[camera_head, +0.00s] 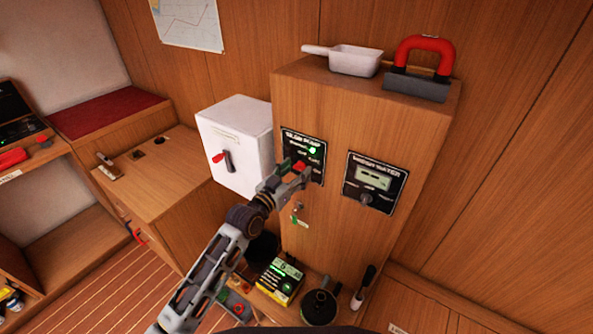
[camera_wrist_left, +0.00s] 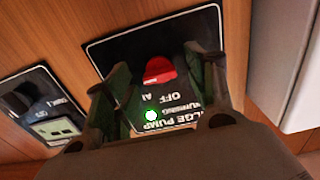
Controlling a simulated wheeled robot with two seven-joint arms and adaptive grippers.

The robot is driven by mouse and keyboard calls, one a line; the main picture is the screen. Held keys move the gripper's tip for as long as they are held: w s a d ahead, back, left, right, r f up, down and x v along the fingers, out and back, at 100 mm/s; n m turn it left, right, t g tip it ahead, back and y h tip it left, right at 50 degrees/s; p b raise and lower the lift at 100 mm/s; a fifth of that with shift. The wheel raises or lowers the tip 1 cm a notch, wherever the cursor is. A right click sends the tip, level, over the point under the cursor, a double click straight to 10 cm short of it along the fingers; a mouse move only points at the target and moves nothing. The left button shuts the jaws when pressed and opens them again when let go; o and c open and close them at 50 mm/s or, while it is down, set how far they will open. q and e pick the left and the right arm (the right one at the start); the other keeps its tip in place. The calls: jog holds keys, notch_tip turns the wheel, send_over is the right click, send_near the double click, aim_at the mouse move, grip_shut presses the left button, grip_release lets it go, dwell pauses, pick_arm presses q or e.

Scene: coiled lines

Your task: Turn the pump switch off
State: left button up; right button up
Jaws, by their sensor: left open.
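The bilge pump panel (camera_head: 290,147) is a black plate on the front of the wooden cabinet; it also shows in the left wrist view (camera_wrist_left: 105,50). A green light (camera_head: 313,150) glows on it, by the word "RUNNING" in the left wrist view (camera_wrist_left: 151,116). The red pump switch (camera_wrist_left: 159,70) stands between my left gripper's fingers (camera_wrist_left: 160,82), near the printed word "OFF". My left gripper (camera_head: 299,175) is open in front of the panel. I cannot tell if a finger touches the switch. My right gripper is not in view.
A white box (camera_head: 252,122) with a red-tipped lever (camera_head: 226,160) stands left of the panel. A second black panel with a display (camera_head: 375,182) is on its right. A key with a green tag (camera_head: 299,219) hangs below. A scoop (camera_head: 355,61) and red-handled tool (camera_head: 424,45) lie on top.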

pick_arm(q)
jog(key=shift+w+d, duration=0.25)
jog(key=shift+w, duration=0.1)
jog(key=shift+c, duration=0.2)
jog(key=c, duration=0.9)
jog(key=shift+c, duration=0.4)
